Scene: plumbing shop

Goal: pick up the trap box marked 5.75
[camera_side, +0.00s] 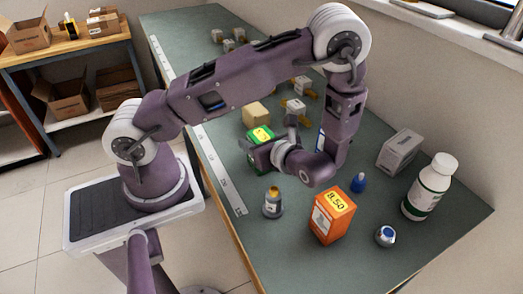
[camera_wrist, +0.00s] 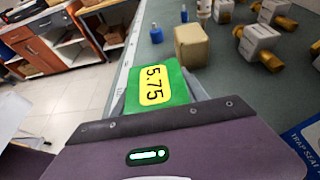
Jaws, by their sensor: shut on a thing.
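The trap box marked 5.75 is green with a yellow label; it fills the space between my jaws in the wrist view (camera_wrist: 176,84). In the side view its top (camera_side: 261,134) shows beside my gripper (camera_side: 268,153), which hides much of the box. My gripper also shows in the wrist view (camera_wrist: 155,100), with a grey finger on each side of the box. It is shut on the box. I cannot tell whether the box's bottom touches the bench.
A plain tan box (camera_side: 256,114) stands just beyond the green box. An orange box marked 8.50 (camera_side: 333,216), a small bottle (camera_side: 273,203), a blue bottle (camera_side: 359,183), a grey box (camera_side: 399,152) and a white bottle (camera_side: 430,187) stand on the green bench (camera_side: 285,262).

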